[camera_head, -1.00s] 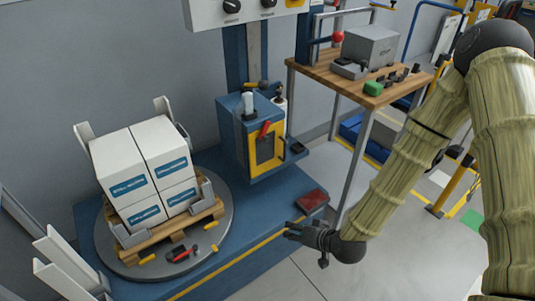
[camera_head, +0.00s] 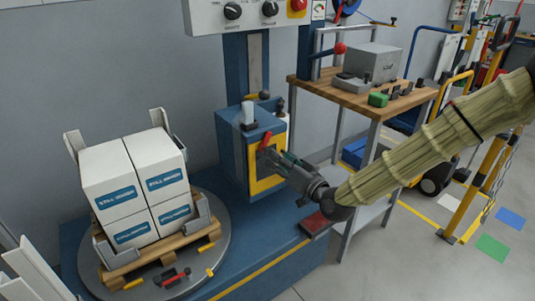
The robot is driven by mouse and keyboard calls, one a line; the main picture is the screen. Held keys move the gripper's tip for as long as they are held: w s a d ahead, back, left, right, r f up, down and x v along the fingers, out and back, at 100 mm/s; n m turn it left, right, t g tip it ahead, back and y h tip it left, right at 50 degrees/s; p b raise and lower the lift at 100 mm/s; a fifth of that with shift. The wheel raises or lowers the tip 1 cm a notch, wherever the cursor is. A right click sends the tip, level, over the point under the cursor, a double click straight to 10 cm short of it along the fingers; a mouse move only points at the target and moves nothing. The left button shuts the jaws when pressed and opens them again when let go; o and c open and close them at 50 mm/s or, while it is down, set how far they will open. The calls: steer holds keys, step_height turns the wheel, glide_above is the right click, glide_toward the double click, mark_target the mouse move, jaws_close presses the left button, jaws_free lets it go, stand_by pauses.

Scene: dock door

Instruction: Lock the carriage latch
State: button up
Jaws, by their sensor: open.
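The blue carriage (camera_head: 231,150) sits on the mast, with a yellow-framed panel (camera_head: 258,186) on its front. A red lever (camera_head: 264,141), which looks like the latch handle, stands tilted at the top of that panel. My gripper (camera_head: 268,159) is open in front of the panel, with its fingertips just below the red lever. I cannot tell whether they touch the lever or the panel. My gripper hides part of the panel's right side.
Stacked white boxes (camera_head: 121,188) on a pallet stand on the round turntable (camera_head: 219,247) at left. A wooden-topped bench (camera_head: 340,96) with tools is behind my arm. A red pedal-like block (camera_head: 316,224) lies on the blue base below my gripper.

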mark_target(268, 151)
steer(key=shift+b+x, duration=0.35)
steer(key=shift+x, duration=3.05)
jaws_close()
